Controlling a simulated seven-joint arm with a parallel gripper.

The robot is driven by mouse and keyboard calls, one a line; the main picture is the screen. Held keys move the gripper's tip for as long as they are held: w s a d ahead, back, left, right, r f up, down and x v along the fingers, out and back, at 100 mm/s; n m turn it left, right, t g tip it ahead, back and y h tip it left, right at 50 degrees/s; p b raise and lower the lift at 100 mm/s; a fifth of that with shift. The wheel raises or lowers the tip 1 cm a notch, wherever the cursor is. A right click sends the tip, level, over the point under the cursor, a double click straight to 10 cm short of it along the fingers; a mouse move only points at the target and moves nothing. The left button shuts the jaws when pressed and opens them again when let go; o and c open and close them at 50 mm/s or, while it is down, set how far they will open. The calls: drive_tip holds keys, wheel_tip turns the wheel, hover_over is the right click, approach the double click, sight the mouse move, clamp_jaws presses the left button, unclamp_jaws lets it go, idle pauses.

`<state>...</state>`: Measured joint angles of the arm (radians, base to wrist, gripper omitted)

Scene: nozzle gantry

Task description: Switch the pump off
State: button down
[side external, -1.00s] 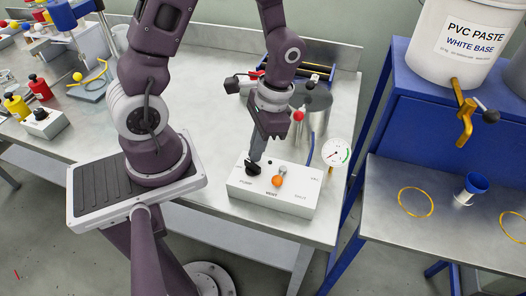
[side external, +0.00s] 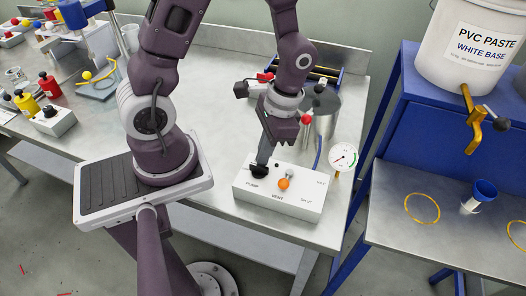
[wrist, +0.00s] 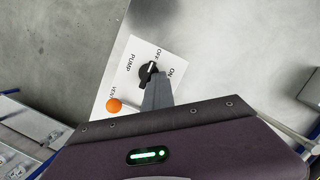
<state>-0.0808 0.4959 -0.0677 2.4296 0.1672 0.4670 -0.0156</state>
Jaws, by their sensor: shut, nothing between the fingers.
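The white control box (side external: 294,208) on the bench carries a black rotary pump knob (side external: 259,172) at its left end, above the PUMP label. In the wrist view the knob (wrist: 147,74) has a white pointer line, angled up and right near the OFF and ON labels; I cannot tell exactly which it marks. My gripper (side external: 262,164) points down with its grey fingers shut and empty. In the wrist view the fingertips (wrist: 154,86) are right at the knob, overlapping its edge; contact is unclear.
An orange vent knob (side external: 284,184) stands close to the right of the pump knob. A pressure gauge (side external: 343,156) and a metal pot (side external: 324,112) with a red-knobbed lever stand behind the box. Bare bench lies left of the box.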

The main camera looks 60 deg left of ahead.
drive_tip(key=shift+d, duration=0.4)
drive_tip(key=w+a, duration=0.2)
drive_tip(key=a, duration=0.1)
drive_tip(key=shift+w, duration=0.35)
wheel_tip(320, 180, up, 10)
drive_tip(key=w+a, duration=0.2)
drive_tip(key=shift+a, duration=0.2)
drive_tip(key=shift+f, duration=0.15)
